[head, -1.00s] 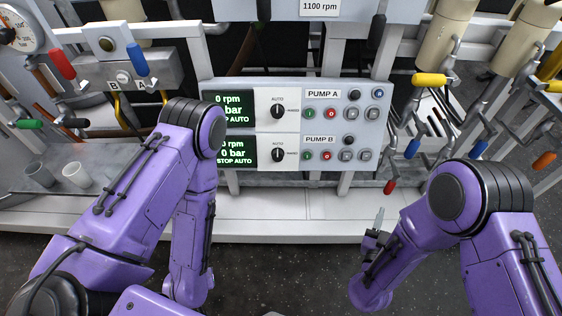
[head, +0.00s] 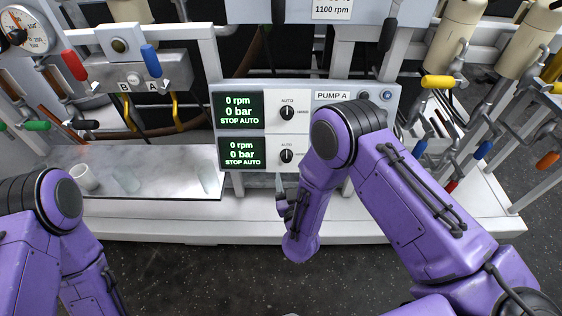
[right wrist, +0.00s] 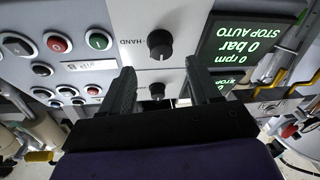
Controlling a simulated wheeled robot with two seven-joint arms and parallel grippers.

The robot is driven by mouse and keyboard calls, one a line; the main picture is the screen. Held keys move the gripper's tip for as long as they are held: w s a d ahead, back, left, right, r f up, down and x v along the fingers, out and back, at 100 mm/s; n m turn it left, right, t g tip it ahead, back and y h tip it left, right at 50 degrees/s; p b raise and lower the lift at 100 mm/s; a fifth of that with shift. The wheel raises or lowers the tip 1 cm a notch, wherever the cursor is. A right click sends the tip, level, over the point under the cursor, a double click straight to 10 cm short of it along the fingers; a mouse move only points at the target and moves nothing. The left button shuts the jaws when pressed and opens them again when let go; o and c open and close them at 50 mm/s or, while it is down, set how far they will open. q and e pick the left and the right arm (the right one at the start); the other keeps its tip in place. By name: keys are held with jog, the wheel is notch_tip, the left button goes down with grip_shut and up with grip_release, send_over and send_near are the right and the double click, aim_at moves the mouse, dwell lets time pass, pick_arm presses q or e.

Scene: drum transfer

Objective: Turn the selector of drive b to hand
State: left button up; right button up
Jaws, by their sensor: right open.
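The panel (head: 275,140) has two rows of dark selector knobs. The lower knob, pump B's selector (head: 286,156), stands upright towards AUTO, and the lower display (head: 241,153) reads 0 rpm, 0 bar, STOP AUTO. In the inverted right wrist view, pump B's selector (right wrist: 160,43) lies ahead, between the lines of the two fingers. My right gripper (head: 280,186) is just below the panel, under this knob, and apart from it. Its fingers (right wrist: 160,78) are open and empty. My left gripper is out of the head view; only its arm shows at lower left.
Pump A's selector (head: 287,113) is directly above, also upright. My right arm hides pump B's buttons in the head view; they show in the wrist view (right wrist: 57,44). A white cup (head: 84,177) stands on the metal shelf (head: 150,185). Coloured valve handles flank the panel.

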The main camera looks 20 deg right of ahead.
aim_at(286, 159)
jog(key=w, duration=0.4)
jog(key=w+d, duration=0.1)
jog(key=w, duration=0.1)
jog(key=shift+w, duration=0.25)
jog(key=c, duration=1)
jog(key=shift+c, duration=0.2)
